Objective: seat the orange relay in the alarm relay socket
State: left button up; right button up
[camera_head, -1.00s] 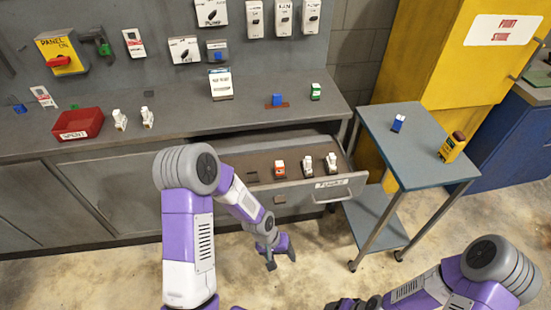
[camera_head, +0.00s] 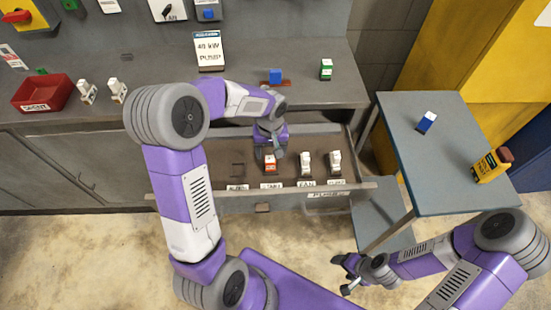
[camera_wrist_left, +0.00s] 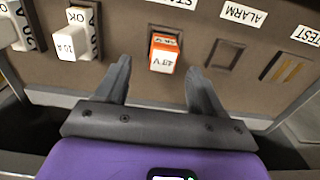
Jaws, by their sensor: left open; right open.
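The orange relay (camera_head: 270,163), with a white top marked 48V, stands upright in the open drawer; it also shows in the left wrist view (camera_wrist_left: 164,53). My left gripper (camera_head: 270,151) is open above it. In the wrist view the relay lies between and slightly beyond the open fingers (camera_wrist_left: 158,72), with gaps on both sides. The alarm relay socket (camera_wrist_left: 225,55) is an empty dark recess beside the ALARM label, right of the relay there; in the head view it is left of the relay (camera_head: 237,170). My right gripper (camera_head: 346,275) is open and empty, beside the cart.
Two white relays (camera_head: 305,162) (camera_head: 336,162) stand right of the orange one. A recess with brass-coloured strips (camera_wrist_left: 287,69) lies beside the TEST label. A cart (camera_head: 440,150) stands right.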

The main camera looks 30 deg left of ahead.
aim_at(270, 158)
pick_arm(q)
jog(key=shift+s+f, duration=0.35)
jog(key=shift+f, duration=0.4)
notch_tip(270, 158, down, 5)
jog(key=shift+r+b, duration=0.2)
jog(key=shift+b, duration=1)
jog(key=shift+w+r, duration=0.1)
jog(key=shift+w, duration=0.05)
jog(key=c, duration=1.1)
